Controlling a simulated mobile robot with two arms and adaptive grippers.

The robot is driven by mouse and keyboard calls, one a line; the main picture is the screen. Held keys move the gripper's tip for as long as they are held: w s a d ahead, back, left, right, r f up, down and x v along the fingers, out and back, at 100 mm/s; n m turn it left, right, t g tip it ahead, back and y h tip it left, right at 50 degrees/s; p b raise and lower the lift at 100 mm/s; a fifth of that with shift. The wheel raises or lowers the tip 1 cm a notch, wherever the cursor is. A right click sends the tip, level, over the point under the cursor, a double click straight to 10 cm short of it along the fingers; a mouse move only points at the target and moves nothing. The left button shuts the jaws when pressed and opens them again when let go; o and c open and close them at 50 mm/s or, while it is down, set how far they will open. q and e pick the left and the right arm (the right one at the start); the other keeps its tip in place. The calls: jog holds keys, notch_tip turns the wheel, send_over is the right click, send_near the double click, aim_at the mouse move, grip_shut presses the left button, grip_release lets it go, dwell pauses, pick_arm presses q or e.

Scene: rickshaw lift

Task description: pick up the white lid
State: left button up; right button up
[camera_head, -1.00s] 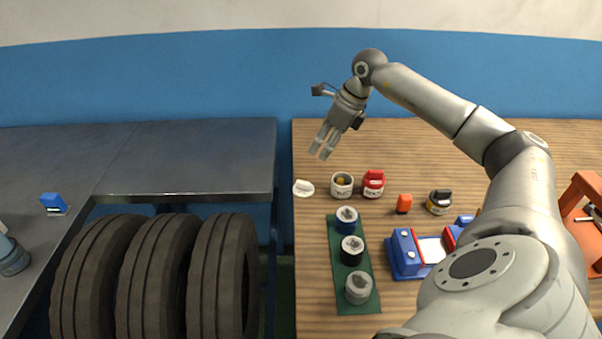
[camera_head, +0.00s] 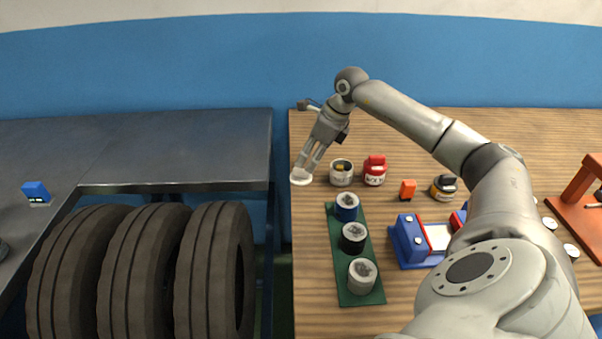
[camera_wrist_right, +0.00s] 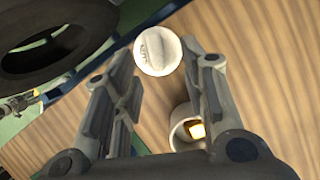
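The white lid (camera_head: 301,180) lies flat near the left edge of the wooden table, left of the open white jar (camera_head: 341,180). In the right wrist view the lid (camera_wrist_right: 157,50) is round with a raised grip bar and shows just past the fingertips. My right gripper (camera_head: 307,168) is low over the lid with its fingers pointing down at it. In the wrist view the fingers (camera_wrist_right: 160,75) are spread apart with nothing between them. Whether a fingertip touches the lid I cannot tell. My left gripper is not clearly seen; only a grey piece shows at the left edge.
The open white jar, also in the wrist view (camera_wrist_right: 185,128), stands close to the right finger. A red jar (camera_head: 375,171) is beside it. A green tray (camera_head: 369,299) with several pots lies nearer. Tyres (camera_head: 140,270) stand left of the table, below a grey bench (camera_head: 200,145).

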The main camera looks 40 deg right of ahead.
aim_at(304, 169)
jog(key=b+x, duration=0.1)
jog(key=x, duration=0.1)
jog(key=b+x, duration=0.1)
jog(key=x, duration=0.1)
jog(key=shift+s+a+f, duration=0.1)
jog(key=shift+s+a, duration=0.05)
jog(key=shift+s, duration=0.1)
jog(key=shift+w+f, duration=0.1)
jog(key=shift+c, duration=1.2)
grip_shut()
